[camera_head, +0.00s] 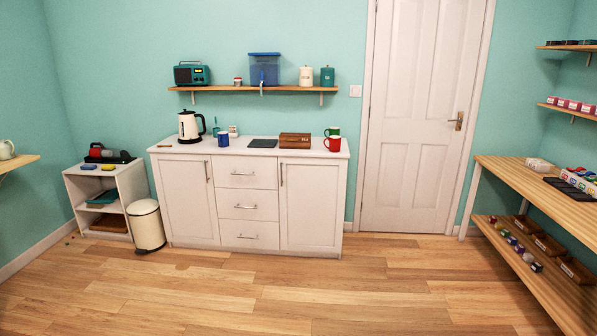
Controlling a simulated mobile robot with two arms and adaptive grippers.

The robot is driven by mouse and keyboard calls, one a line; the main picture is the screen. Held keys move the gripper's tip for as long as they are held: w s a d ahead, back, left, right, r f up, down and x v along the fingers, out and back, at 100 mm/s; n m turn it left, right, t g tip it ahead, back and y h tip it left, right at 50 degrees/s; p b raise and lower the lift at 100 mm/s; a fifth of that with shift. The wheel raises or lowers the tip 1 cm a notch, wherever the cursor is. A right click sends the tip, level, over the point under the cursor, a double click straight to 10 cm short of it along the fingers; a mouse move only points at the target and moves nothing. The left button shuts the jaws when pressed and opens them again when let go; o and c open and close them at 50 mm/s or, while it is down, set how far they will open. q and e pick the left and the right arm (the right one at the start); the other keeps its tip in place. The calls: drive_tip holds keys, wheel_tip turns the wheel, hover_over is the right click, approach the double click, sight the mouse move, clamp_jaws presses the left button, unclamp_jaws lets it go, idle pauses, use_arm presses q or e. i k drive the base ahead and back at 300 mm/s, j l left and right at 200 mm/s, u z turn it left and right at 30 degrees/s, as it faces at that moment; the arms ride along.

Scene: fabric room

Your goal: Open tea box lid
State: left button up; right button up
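A brown wooden box (295,140), which looks like the tea box, sits on top of the white cabinet (231,225) near its right end. Its lid looks closed, though it is small at this distance. A dark flat item (263,143) lies just left of the box. A red mug (333,144) and a green mug (332,131) stand just right of it. Neither of my grippers is in view.
A kettle (190,126) and a blue mug (223,139) stand on the cabinet's left half. A shelf (250,89) hangs above. A bin (146,226) stands left of the cabinet, and a wooden bench (520,181) is at the right. The wooden floor (330,285) in front is clear.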

sight(305, 137)
drive_tip(key=i+j+z, duration=0.1)
drive_tip(key=i+z, duration=0.2)
drive_tip(key=i, duration=1.65)
